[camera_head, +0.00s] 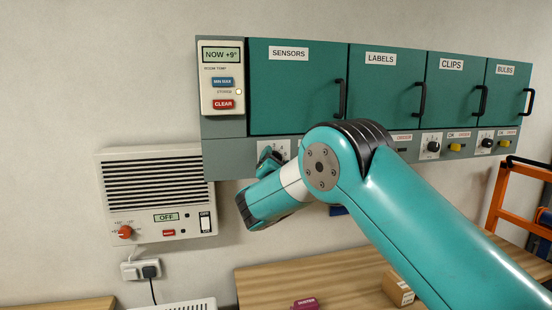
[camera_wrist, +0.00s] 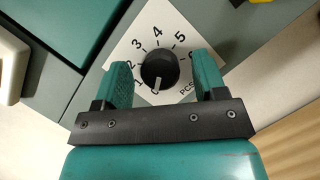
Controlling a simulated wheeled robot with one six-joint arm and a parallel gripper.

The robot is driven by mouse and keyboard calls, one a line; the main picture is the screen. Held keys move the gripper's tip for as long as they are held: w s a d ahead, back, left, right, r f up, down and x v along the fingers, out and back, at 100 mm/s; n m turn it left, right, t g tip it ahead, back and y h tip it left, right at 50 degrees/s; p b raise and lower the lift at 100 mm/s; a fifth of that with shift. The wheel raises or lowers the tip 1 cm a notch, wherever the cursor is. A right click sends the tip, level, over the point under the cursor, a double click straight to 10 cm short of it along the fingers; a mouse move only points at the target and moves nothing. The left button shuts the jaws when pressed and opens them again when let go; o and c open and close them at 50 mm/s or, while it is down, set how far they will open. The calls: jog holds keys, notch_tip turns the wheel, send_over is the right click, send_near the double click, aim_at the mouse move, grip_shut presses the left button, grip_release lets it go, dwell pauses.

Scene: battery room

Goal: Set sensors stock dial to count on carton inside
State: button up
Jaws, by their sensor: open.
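The SENSORS cabinet door (camera_head: 295,88) is shut, so its inside is hidden. In the wrist view, the sensors stock dial (camera_wrist: 160,70) is a black round knob on a white plate (camera_wrist: 148,28) with numbers and "PCS". Its white mark points down in the picture, towards the 0. My gripper (camera_wrist: 162,62) is open, with one green finger on each side of the knob; I cannot tell whether they touch it. In the head view, my gripper (camera_head: 270,158) is below the SENSORS door and covers most of the dial plate.
LABELS (camera_head: 384,90), CLIPS (camera_head: 450,95) and BULBS (camera_head: 506,95) doors are also shut. A thermometer panel (camera_head: 222,78) is left of SENSORS, and a heater unit (camera_head: 155,195) hangs below left. A wooden table (camera_head: 260,285) below holds a small carton (camera_head: 397,288). An orange frame (camera_head: 510,200) stands right.

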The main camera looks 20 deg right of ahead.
jog(key=c, duration=0.9)
jog(key=shift+f+m+b, duration=0.1)
jog(key=shift+m+b, duration=0.2)
jog(key=shift+b, duration=0.05)
